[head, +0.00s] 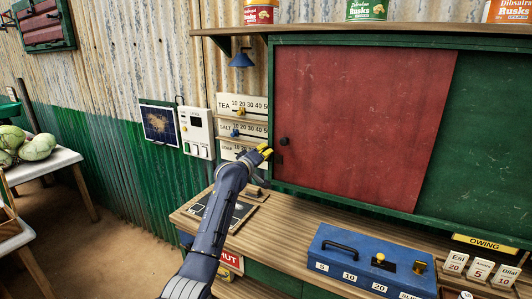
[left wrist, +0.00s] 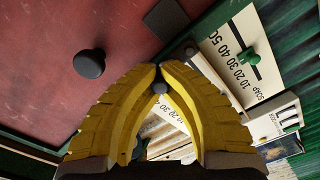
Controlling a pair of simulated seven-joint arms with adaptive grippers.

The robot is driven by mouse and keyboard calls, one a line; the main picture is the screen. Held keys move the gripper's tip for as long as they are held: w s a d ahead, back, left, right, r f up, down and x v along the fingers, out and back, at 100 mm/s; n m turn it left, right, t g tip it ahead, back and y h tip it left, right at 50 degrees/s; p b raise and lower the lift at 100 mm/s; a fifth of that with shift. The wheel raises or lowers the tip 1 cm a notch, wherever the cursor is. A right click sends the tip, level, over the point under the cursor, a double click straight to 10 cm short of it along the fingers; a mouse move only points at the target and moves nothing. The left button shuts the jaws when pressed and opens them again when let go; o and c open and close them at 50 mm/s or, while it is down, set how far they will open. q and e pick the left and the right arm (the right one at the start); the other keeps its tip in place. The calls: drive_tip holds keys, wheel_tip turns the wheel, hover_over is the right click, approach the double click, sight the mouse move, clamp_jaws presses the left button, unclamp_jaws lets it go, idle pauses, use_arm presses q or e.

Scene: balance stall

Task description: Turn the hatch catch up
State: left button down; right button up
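The red hatch panel (head: 360,115) with its dark round knob (head: 284,141) is set in a green frame. It also fills the upper left of the left wrist view (left wrist: 60,40), with the knob (left wrist: 89,64) and a dark plate (left wrist: 166,18). My left gripper (head: 266,151) is at the frame's left edge, just left of the knob. In the left wrist view its yellow fingertips (left wrist: 160,68) are closed together around a thin dark stem with a small grey ball end (left wrist: 159,87), apparently the hatch catch. The catch is mostly hidden by the fingers. My right gripper is out of view.
Tea, salt and soap slider boards (head: 243,106) hang directly left of the frame, close to my gripper. A wooden counter (head: 300,222) below carries a blue cash box (head: 365,262) and price cards (head: 480,270). A blue lamp (head: 241,58) hangs above.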

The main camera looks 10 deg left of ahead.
use_arm(q)
drive_tip(key=shift+a+r, duration=0.15)
drive_tip(key=shift+r, duration=0.1)
drive_tip(key=c, duration=1.3)
unclamp_jaws()
drive_tip(key=shift+f, duration=0.15)
drive_tip(key=v, duration=1.2)
